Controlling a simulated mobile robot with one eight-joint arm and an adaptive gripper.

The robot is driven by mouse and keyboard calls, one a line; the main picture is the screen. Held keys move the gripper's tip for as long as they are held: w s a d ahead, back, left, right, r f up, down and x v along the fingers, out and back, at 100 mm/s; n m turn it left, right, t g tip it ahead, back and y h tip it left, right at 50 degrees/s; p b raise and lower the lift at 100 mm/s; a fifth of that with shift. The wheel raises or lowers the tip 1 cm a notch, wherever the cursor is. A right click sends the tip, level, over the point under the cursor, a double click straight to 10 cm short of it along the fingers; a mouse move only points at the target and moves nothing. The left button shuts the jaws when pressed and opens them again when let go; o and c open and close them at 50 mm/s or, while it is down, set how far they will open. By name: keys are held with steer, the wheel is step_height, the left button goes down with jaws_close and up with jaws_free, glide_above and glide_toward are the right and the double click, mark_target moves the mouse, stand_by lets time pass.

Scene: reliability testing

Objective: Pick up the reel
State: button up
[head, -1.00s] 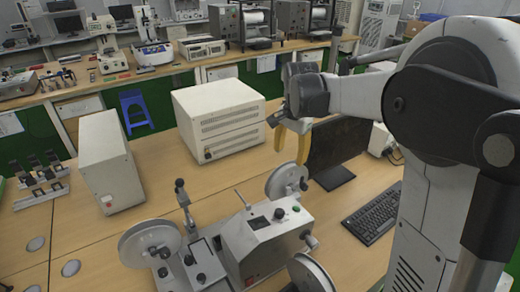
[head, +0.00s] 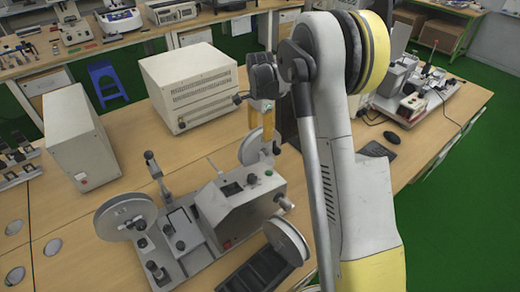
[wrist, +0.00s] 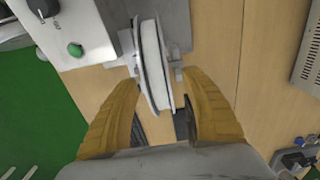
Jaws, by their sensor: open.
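A white reel (wrist: 150,60) stands edge-on in the wrist view, mounted beside a white machine box. In the head view this reel (head: 249,148) is at the machine's back right and my gripper partly covers it. My gripper (head: 264,130) has yellow fingers pointing down over the reel. In the wrist view my gripper (wrist: 160,88) is open, with one finger on each side of the reel's lower part and gaps visible on both sides. I cannot tell how deep the fingers reach around it. Two more reels show, one at the left (head: 126,216) and one in front (head: 287,240).
The winding machine (head: 240,205) stands on the wooden table (head: 80,215), with a green knob (wrist: 75,49) near the reel. A large beige box (head: 188,85) stands behind and a smaller one (head: 80,140) at the left. A mouse (head: 391,138) lies at the right.

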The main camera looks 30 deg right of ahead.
mark_target(260, 140)
step_height(260, 140, down, 4)
steer(key=shift+s+r+b, duration=0.1)
steer(key=shift+b, duration=0.25)
steer(key=shift+s+a, duration=0.1)
jaws_close()
steer(key=shift+r, duration=0.1)
step_height(260, 140, up, 18)
steer(key=p, duration=0.3)
stand_by(0.4)
steer(key=shift+f+b, duration=3.75)
steer(key=shift+f, duration=3)
